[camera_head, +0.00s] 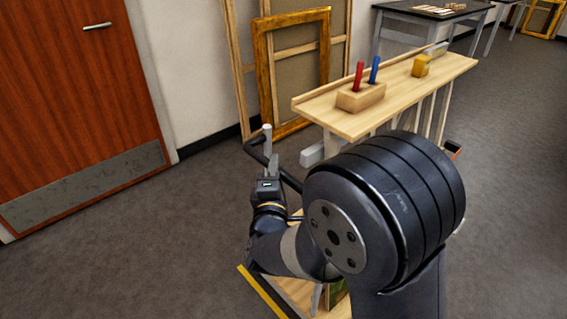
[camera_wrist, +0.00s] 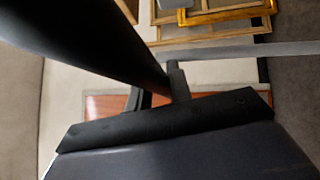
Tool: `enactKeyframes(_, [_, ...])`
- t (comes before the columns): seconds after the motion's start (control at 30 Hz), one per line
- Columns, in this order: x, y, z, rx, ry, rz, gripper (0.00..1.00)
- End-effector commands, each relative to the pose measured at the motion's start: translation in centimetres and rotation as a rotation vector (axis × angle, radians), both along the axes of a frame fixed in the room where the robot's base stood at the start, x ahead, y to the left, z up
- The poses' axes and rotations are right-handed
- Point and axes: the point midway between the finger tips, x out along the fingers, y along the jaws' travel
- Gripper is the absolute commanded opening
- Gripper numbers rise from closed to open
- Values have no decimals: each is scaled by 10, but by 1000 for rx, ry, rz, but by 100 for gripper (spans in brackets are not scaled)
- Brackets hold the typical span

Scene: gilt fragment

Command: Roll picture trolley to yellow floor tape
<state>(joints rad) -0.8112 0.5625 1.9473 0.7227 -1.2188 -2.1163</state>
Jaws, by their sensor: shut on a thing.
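The picture trolley (camera_head: 430,84) stands in the middle right of the head view, with a pale wooden top and a wooden lower deck (camera_head: 296,292). Its black bar handle (camera_head: 254,146) sticks out on the left side. My gripper (camera_head: 268,150) is shut on this handle. In the wrist view a thick dark bar crosses the upper left, above my dark gripper body (camera_wrist: 170,120); the grip itself is unclear there. A strip of yellow floor tape (camera_head: 261,290) shows at the bottom, beside the lower deck. My arm hides much of the trolley's lower part.
A wooden block (camera_head: 361,97) with a red and a blue stick and a yellow object (camera_head: 421,66) rest on the trolley top. Gilt frames (camera_head: 262,75) lean on the wall behind. A brown door (camera_head: 75,90) is at left. Grey floor is open at left and right.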

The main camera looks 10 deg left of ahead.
Motion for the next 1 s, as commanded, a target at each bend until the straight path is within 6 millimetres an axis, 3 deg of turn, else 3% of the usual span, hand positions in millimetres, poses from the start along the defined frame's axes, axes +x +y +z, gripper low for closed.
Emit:
enactKeyframes(0.3, [-15,12,-2,-2,4,2,0])
enactKeyframes(0.8, [-16,13,-1,-1,3,-1,0])
enactKeyframes(0.83, [-16,13,-1,-1,3,-1,22])
enactKeyframes(1.0, [-16,13,-1,0,2,0,36])
